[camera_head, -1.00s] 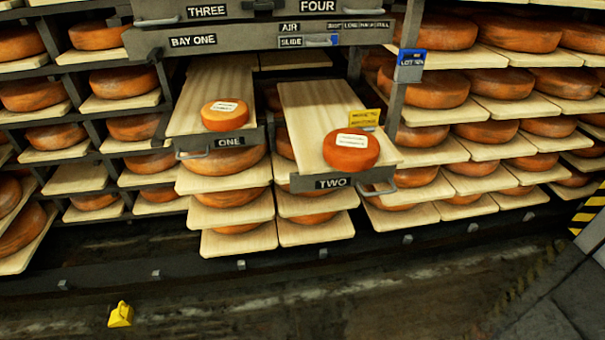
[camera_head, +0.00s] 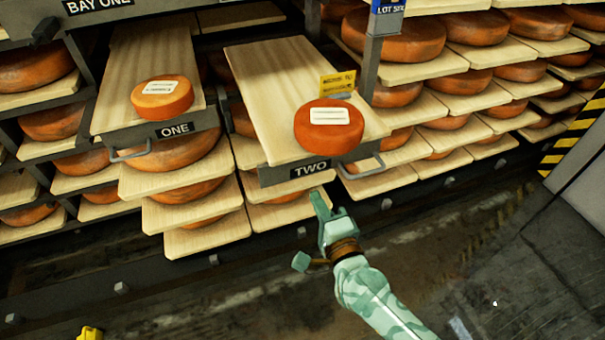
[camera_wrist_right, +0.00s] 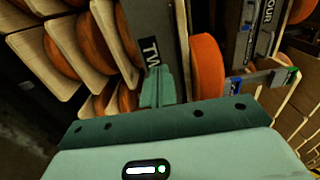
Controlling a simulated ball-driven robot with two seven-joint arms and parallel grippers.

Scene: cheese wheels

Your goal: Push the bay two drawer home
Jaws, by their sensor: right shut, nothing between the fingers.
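The bay two drawer (camera_head: 262,92) is pulled out from the rack, its wooden board bearing an orange cheese wheel (camera_head: 328,138) with a white label. Its dark front (camera_head: 275,177) reads TWO and has a metal handle (camera_head: 367,170) at its right end. My right gripper (camera_head: 320,205) is shut and empty, just in front of and below the drawer front. In the right wrist view the shut fingers (camera_wrist_right: 158,88) point at the dark front beside the letters TW. Whether they touch it I cannot tell. My left gripper is not in view.
The drawer marked ONE (camera_head: 150,60) also stands out to the left, with a smaller cheese wheel (camera_head: 161,98). A yellow card (camera_head: 337,84) stands behind the wheel on drawer two. A post with a blue tag (camera_head: 387,18) rises to the right. The floor in front is open.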

